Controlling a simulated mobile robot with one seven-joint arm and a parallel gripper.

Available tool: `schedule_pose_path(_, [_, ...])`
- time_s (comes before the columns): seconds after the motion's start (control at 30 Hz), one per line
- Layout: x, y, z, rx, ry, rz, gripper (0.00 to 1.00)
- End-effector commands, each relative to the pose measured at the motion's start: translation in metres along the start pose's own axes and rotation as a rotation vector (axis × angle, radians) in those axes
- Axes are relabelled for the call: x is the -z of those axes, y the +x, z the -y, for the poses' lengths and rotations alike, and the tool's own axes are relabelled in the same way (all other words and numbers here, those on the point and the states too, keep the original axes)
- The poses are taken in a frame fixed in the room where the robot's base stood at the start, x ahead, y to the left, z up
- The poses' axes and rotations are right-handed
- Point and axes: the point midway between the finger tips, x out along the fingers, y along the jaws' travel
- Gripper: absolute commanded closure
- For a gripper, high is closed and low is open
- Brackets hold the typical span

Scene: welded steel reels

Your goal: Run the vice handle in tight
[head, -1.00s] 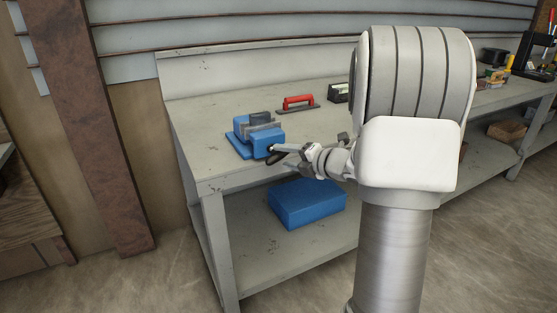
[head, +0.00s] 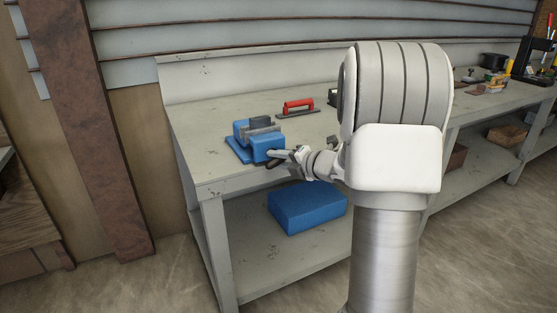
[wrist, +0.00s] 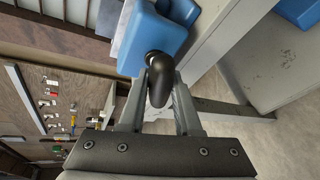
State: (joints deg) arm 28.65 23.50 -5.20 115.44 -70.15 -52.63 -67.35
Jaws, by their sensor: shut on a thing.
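The blue vice (head: 243,146) sits on the left part of the grey workbench, near its front edge. Its grey jaws show at the top, and whether they touch each other is too small to tell. The black vice handle (wrist: 159,86) sticks out from the blue vice body (wrist: 158,38) in the wrist view. My gripper (wrist: 160,90) is shut on the handle, with one finger on each side of it. In the head view my gripper (head: 275,158) reaches the front of the vice from the right.
A red-handled float (head: 298,108) lies on the workbench (head: 215,120) behind the vice. A blue box (head: 307,206) stands on the lower shelf. Tools and small items (head: 495,80) stand at the far right of the bench. Bare bench top lies left of the vice.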

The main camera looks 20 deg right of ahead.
Motion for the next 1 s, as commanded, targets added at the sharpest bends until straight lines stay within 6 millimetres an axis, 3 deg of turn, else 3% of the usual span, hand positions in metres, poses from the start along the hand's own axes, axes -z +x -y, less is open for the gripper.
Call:
schedule_pose_path(0.23, [-0.0007, -0.0006, 0.0011, -0.014, 0.047, -0.008, 1.0])
schedule_pose_path(0.6, [0.0001, 0.0, 0.0019, -0.133, 0.362, -0.076, 1.0])
schedule_pose_path(0.97, [0.0002, -0.0003, 0.0017, -0.143, 0.392, -0.082, 1.0])
schedule_pose_path(1.0, [0.0002, -0.0003, 0.0017, -0.143, 0.392, -0.082, 0.63])
